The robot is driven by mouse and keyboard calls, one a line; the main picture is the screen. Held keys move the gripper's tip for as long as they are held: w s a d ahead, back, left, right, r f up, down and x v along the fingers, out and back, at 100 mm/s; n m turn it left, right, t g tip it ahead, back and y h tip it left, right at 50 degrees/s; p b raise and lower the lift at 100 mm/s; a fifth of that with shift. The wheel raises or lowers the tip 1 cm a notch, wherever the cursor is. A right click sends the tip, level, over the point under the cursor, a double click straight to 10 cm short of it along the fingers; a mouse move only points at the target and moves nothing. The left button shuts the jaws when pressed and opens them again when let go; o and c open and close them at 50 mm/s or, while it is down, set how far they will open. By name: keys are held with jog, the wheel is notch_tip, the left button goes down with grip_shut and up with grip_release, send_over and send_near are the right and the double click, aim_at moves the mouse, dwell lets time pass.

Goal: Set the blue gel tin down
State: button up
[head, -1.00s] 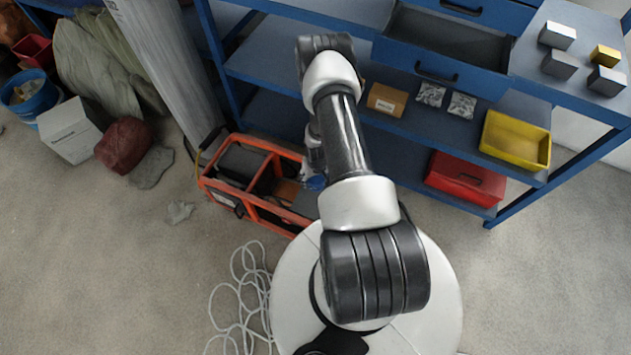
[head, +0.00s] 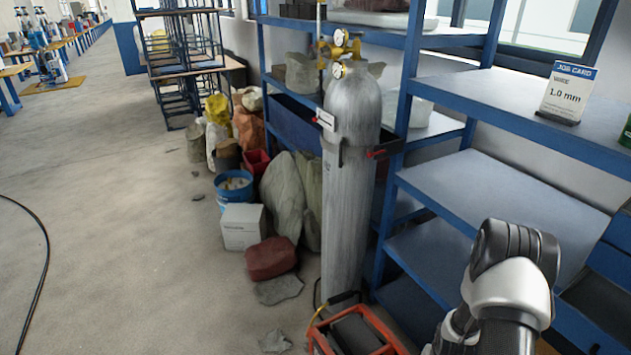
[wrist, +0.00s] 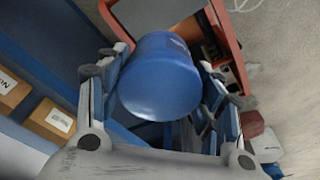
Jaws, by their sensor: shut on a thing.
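The blue gel tin (wrist: 160,85) shows in the wrist view as a smooth blue cylinder, tilted in that picture. My gripper (wrist: 166,78) is shut on it, with one finger on each side. In the wrist view the orange tool carrier (wrist: 225,45) lies beyond the tin. I cannot tell how far the tin is from any surface. In the head view only part of my arm shows at the lower right; my gripper and the tin are out of sight there.
Blue shelving (head: 500,190) stands at the right, with a job card (head: 565,92) on its upper shelf. A grey gas cylinder (head: 348,190) stands beside it. The orange carrier's frame (head: 318,335) sits at the bottom. Cardboard boxes (wrist: 52,120) lie at left in the wrist view. Floor at left is open.

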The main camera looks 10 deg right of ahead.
jog(key=w+a+r+n, duration=0.1)
jog(key=w+a+r, duration=0.2)
jog(key=a+r, duration=0.3)
jog(key=w+a+r+n, duration=0.1)
jog(key=w+a+r, duration=0.3)
jog(key=r, duration=0.5)
jog(key=s+a+r+n, duration=0.2)
jog(key=s+a+r, duration=0.2)
jog(key=a+r, duration=0.8)
jog(key=shift+a+n+y, duration=0.25)
jog(key=shift+n+y, duration=0.15)
